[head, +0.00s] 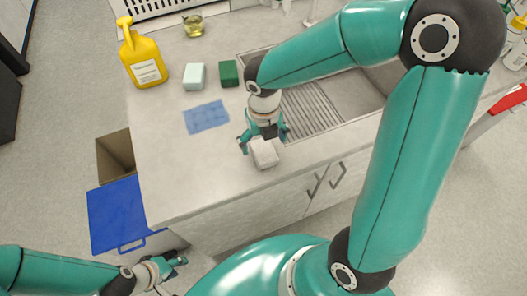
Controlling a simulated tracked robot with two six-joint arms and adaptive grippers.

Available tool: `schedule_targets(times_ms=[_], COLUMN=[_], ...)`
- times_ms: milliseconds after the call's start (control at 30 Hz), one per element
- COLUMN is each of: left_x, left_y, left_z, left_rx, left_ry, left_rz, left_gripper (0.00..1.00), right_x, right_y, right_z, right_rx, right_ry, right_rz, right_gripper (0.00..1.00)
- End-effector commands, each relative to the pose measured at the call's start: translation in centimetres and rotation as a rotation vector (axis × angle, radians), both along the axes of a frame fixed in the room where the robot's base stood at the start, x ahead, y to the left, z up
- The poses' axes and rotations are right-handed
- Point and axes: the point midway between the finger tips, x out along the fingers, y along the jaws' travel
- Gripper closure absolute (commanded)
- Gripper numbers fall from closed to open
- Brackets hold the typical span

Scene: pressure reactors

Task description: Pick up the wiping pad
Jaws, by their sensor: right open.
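A small white block-shaped pad (265,154), which looks like the wiping pad, is near the front edge of the grey counter. My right gripper (264,140) reaches down over the counter at this pad, its fingers spread apart on either side of the pad's far end. Whether the fingers touch the pad is not clear. My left gripper (179,262) is low at the bottom left, below the counter and away from the pad; its fingers are too small to read.
A blue cloth (206,116), a pale block (194,76), a green block (229,74) and a yellow bottle (142,55) are on the counter. A sink (352,94) lies to the right. An open bin with a blue lid (117,214) stands left of the counter.

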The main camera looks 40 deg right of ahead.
Motion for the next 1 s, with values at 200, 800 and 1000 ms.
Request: schedule_targets(times_ms=[200,800,1000], left_x=[0.0,0.0,0.0], left_y=[0.0,0.0,0.0], left_z=[0.2,0.0,0.0], left_rx=[0.0,0.0,0.0], left_ry=[0.0,0.0,0.0], left_rz=[0.0,0.0,0.0], left_gripper=[0.6,0.6,0.6], right_x=[0.1,0.3,0.3], right_y=[-0.2,-0.4,-0.4], right_z=[-1.6,-5.4,-5.4], right_rx=[0.0,0.001,0.001], right_ry=[0.003,-0.001,-0.001], right_rz=[0.0,0.001,0.001], right_gripper=[0.08,0.17,0.5])
